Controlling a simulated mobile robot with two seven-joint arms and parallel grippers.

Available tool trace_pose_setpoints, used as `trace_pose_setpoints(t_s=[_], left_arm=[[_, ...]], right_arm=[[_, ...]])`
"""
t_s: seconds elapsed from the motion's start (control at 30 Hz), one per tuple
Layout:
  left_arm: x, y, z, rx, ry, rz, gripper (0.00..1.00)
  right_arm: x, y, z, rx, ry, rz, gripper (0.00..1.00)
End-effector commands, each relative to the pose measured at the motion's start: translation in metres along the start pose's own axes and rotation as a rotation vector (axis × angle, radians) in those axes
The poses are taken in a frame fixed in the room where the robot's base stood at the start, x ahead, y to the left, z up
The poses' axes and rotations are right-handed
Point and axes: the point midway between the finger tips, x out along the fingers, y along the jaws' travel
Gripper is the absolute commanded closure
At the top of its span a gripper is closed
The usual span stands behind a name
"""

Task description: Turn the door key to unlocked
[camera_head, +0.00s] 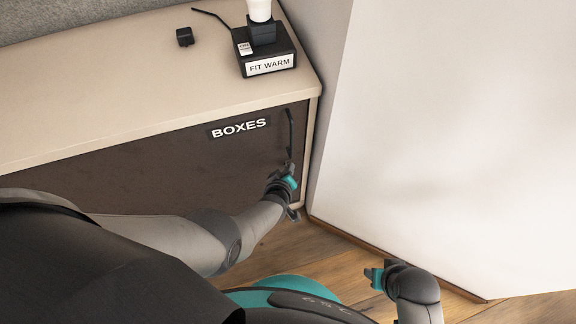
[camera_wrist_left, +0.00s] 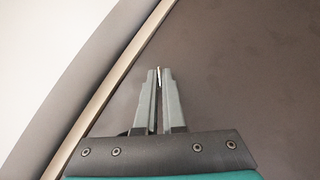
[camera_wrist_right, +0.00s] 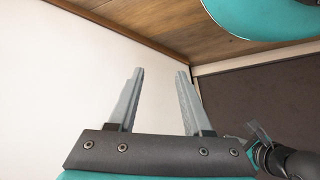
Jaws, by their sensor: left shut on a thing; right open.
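The dark cabinet door (camera_head: 150,165) carries a label reading BOXES (camera_head: 239,128) and a dark upright handle (camera_head: 289,132) near its right edge. My left gripper (camera_head: 289,168) is at the door's right side, just below the handle. In the left wrist view its fingers (camera_wrist_left: 158,74) are nearly closed, with a thin pale sliver, the key (camera_wrist_left: 159,73), between the tips. Most of the key is hidden by the fingers, so I cannot tell its angle. My right gripper (camera_head: 373,276) is open and empty, low beside the white wall; it also shows in the right wrist view (camera_wrist_right: 160,73).
On the cabinet top (camera_head: 110,75) stand a dark box labelled FIT WARM (camera_head: 268,64), with a white bulb-like object (camera_head: 260,9) above it, and a small black block (camera_head: 184,37). A large white panel (camera_head: 450,140) stands at the right. Wooden floor (camera_head: 340,252) shows below.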

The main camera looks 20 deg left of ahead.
Motion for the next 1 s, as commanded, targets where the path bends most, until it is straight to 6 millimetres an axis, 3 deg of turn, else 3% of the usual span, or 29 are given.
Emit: trace_pose_setpoints(t_s=[0.03, 0.33, 1.0], left_arm=[[0.001, 0.002, -0.007, 0.015, 0.011, -0.026, 1.00], [0.002, 0.003, -0.006, 0.162, 0.014, -0.171, 1.00], [0.003, 0.007, -0.006, 0.346, 0.015, -0.344, 1.00]], right_arm=[[0.002, 0.000, 0.003, 0.000, -0.009, -0.001, 0.50], [0.012, -0.001, 0.011, -0.001, -0.021, -0.001, 0.50], [-0.004, -0.001, -0.005, 0.001, 0.010, -0.002, 0.50]])
